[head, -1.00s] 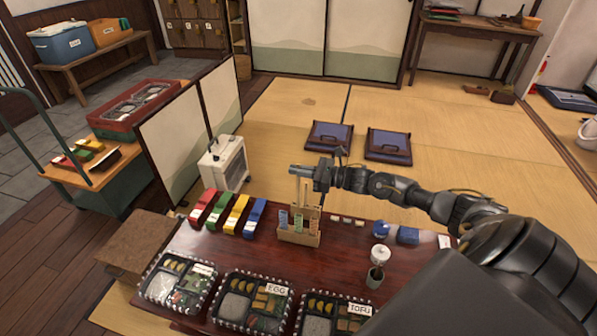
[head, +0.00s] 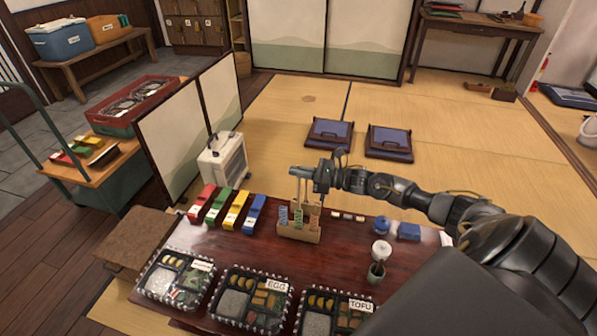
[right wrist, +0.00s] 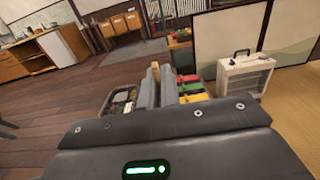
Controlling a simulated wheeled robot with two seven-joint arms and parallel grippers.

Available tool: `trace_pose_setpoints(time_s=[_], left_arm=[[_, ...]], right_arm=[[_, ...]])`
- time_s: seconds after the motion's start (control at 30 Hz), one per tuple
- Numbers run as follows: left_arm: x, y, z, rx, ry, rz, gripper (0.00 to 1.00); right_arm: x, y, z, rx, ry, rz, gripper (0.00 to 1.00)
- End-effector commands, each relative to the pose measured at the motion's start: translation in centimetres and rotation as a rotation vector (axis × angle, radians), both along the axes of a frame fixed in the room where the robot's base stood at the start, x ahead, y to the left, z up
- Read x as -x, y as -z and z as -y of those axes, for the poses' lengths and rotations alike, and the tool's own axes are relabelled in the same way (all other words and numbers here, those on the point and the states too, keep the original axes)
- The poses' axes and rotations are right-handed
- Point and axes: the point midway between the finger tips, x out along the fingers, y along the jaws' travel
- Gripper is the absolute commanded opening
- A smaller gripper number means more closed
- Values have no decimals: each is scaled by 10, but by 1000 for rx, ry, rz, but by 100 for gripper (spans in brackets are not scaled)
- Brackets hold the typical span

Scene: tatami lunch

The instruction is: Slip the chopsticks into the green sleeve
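My right gripper (head: 298,170) is above the wooden holder on the low table, its fingers reaching left. It is shut on the pale chopsticks (head: 298,187), which hang upright below the fingers. The right wrist view shows a tan end of the chopsticks (right wrist: 154,73) between the two grey fingers. The wooden holder (head: 299,236) carries a blue sleeve (head: 283,215), the green sleeve (head: 298,217) in the middle and an orange sleeve (head: 314,221). The chopsticks' lower ends are at the green sleeve's top; whether they are inside is too small to tell. My left gripper is out of view.
Red, green, yellow and blue cases (head: 237,211) lie left of the holder. Lunch boxes (head: 250,300) line the table's near edge. A dark cup (head: 376,273), a white-topped item (head: 381,250) and blue containers (head: 408,231) stand to the right.

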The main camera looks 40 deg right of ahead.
Motion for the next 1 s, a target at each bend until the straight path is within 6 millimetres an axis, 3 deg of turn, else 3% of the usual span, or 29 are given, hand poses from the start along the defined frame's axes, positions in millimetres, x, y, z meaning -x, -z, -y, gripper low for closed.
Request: trace_pose_setpoints(time_s=[1.0], left_arm=[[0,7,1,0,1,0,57]], right_arm=[[0,1,0,0,0,1,0]])
